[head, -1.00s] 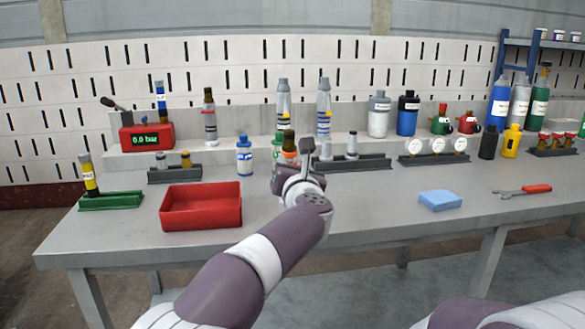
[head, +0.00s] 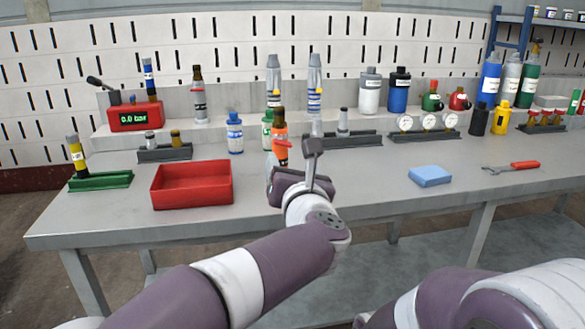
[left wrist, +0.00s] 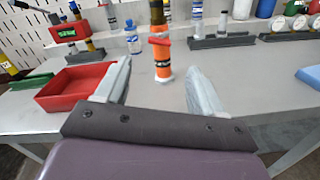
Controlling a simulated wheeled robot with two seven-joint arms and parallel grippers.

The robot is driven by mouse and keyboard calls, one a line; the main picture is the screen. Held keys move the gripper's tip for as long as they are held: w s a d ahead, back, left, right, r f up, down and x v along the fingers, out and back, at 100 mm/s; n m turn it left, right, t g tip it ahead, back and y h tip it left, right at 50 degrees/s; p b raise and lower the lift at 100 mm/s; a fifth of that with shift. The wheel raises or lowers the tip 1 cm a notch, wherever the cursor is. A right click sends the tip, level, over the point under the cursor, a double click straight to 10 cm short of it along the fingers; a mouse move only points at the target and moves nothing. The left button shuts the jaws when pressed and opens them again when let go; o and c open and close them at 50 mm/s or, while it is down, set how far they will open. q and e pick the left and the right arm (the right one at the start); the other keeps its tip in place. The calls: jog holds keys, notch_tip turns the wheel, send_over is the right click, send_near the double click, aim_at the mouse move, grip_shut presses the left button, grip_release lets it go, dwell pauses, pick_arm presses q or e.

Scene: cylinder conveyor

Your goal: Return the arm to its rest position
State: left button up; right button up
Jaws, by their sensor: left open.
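My left gripper (head: 291,170) is above the front part of the grey workbench (head: 345,210), with its fingers partly hidden by its own wrist. In the left wrist view its two pale fingers (left wrist: 160,78) are spread apart with nothing gripped. An orange cylinder with a dark top (head: 281,148) stands upright beyond the gripper. In the left wrist view this orange cylinder (left wrist: 162,62) shows beyond and between the fingers, apart from them. My right arm shows at the lower right of the head view, but its gripper is out of view.
A red tray (head: 192,197) lies left of the gripper, with a green holder (head: 100,181) farther left. A blue sponge (head: 430,176) and a red-handled wrench (head: 512,167) lie right. Bottles and racks line the back. The front middle of the bench is clear.

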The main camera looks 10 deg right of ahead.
pick_arm(q)
jog(key=shift+s, duration=0.5)
